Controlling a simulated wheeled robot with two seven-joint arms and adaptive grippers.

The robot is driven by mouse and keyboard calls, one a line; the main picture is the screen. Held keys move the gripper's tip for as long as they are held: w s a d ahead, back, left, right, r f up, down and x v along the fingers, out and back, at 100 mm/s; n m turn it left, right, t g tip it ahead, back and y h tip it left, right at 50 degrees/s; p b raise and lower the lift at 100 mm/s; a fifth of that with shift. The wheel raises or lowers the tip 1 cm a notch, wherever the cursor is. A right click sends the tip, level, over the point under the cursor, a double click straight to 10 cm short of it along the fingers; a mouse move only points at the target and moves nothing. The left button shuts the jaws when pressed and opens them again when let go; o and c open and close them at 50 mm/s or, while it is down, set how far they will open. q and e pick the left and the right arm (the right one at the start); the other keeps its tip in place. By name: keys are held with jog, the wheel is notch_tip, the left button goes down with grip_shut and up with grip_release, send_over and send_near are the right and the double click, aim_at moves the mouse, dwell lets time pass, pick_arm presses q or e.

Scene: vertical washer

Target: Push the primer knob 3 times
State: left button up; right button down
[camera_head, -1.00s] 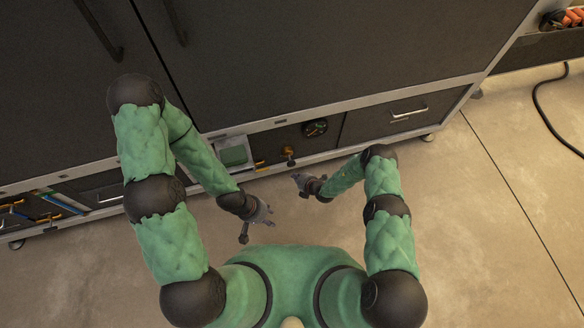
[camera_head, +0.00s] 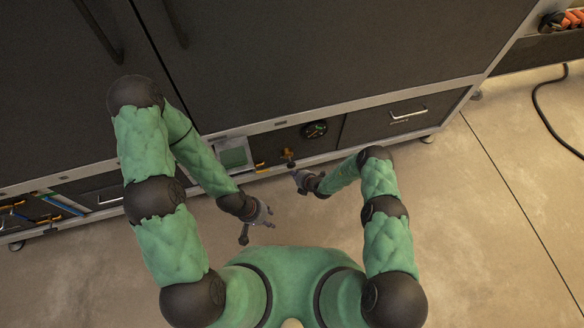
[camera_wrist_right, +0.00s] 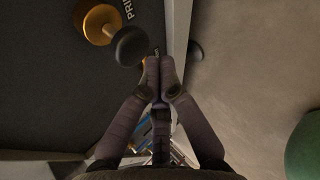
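The primer knob (camera_head: 288,154) is a small brass-coloured knob on the cabinet's dark lower panel. In the right wrist view the primer knob (camera_wrist_right: 127,44) has a dark round cap on a gold stem and stands left of my fingertips, beside partly visible "PRI" lettering. My right gripper (camera_head: 297,177) is just below the knob in the head view. In the wrist view my right gripper (camera_wrist_right: 160,65) has its fingertips together with nothing between them, apart from the knob. My left gripper (camera_head: 270,215) hangs over the floor, fingers spread and empty.
A round gauge (camera_head: 315,129) is right of the knob, and a greenish panel (camera_head: 233,156) is left of it. A drawer with a handle (camera_head: 408,113) is further right. The concrete floor (camera_head: 480,215) at the right is mostly clear, with a black cable (camera_head: 541,105).

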aim_at(292, 166)
jog(key=shift+w, duration=0.1)
dwell(0.7)
jog(key=shift+w+a, duration=0.1)
jog(key=shift+w, duration=0.2)
jog(key=shift+w+a+r, duration=0.1)
jog(key=shift+w+a, duration=0.15)
jog(key=shift+w, duration=0.55)
jog(key=shift+w+a+r, duration=0.1)
jog(key=shift+w+a, duration=0.1)
jog(key=shift+w, duration=0.6)
dwell(1.9)
jog(key=shift+s, duration=0.1)
jog(key=shift+s+d+p, duration=0.3)
jog(key=shift+s+p, duration=0.4)
jog(key=shift+s+d+f+p, duration=0.15)
jog(key=shift+s+p, duration=0.15)
jog(key=shift+s, duration=0.3)
jog(key=shift+s+d+p, duration=0.15)
jog(key=shift+s+p, duration=0.1)
jog(key=shift+s, duration=0.3)
jog(key=shift+s, duration=0.15)
